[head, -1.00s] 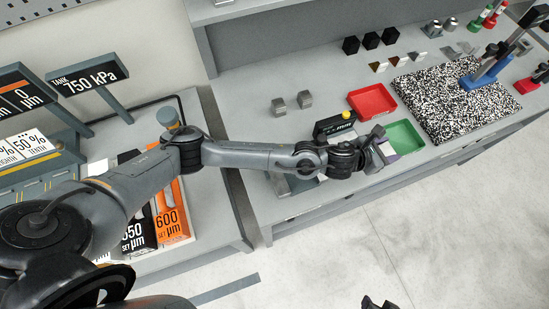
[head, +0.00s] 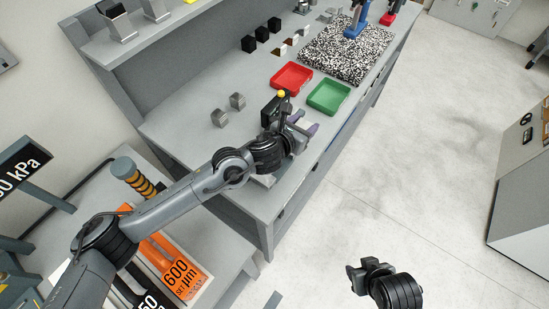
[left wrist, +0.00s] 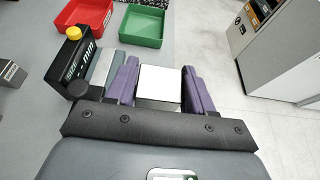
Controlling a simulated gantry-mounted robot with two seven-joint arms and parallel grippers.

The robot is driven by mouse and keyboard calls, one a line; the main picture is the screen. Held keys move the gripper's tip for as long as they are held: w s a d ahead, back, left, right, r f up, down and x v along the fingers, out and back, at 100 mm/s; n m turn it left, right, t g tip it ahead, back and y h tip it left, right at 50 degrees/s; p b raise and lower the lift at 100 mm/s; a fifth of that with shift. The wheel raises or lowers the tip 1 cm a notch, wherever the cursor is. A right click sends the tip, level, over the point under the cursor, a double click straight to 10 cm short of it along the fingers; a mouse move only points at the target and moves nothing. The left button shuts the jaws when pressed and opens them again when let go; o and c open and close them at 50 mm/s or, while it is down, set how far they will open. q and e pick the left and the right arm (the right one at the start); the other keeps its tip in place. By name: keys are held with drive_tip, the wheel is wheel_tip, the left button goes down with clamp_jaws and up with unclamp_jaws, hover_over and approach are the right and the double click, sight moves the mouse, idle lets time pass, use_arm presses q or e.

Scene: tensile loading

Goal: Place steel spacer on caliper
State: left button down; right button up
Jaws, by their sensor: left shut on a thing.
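My left gripper (head: 303,128) reaches over the front edge of the bench beside the caliper. In the left wrist view its purple fingers (left wrist: 160,88) are shut on a block with a bright, whitish top and grey front, which I take to be the steel spacer (left wrist: 160,80). The caliper (head: 271,113) is a black body with a yellow knob; in the left wrist view it (left wrist: 70,62) lies just left of the fingers, with a grey bar beside it. I cannot tell whether the block touches it. My right gripper (head: 357,274) hangs low over the floor; its fingers are unclear.
A red tray (head: 291,78) and a green tray (head: 328,97) sit on the bench behind the caliper. Two steel cubes (head: 219,118) stand to its left. Several small blocks and a speckled plate (head: 346,50) are farther back. Open floor lies to the right.

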use_arm(q)
drive_tip(key=s+a+f, duration=0.1)
drive_tip(key=a, duration=0.1)
drive_tip(key=s+a+f, duration=0.2)
drive_tip(key=a, duration=0.1)
drive_tip(key=s+a+f, duration=0.1)
drive_tip(key=a+f, duration=0.1)
drive_tip(key=shift+s+a+p, duration=0.2)
drive_tip(key=shift+s+p, duration=0.15)
drive_tip(key=shift+s, duration=0.05)
drive_tip(key=shift+f, duration=2.05)
use_arm(e)
drive_tip(key=shift+s+a+r, duration=0.15)
drive_tip(key=shift+s+r, duration=0.1)
drive_tip(key=shift+s, duration=0.15)
use_arm(q)
drive_tip(key=shift+f, duration=0.1)
use_arm(e)
drive_tip(key=shift+f, duration=0.1)
use_arm(q)
drive_tip(key=shift+f+b, duration=0.15)
drive_tip(key=shift+b, duration=0.15)
drive_tip(key=shift+c, duration=2.1)
unclamp_jaws()
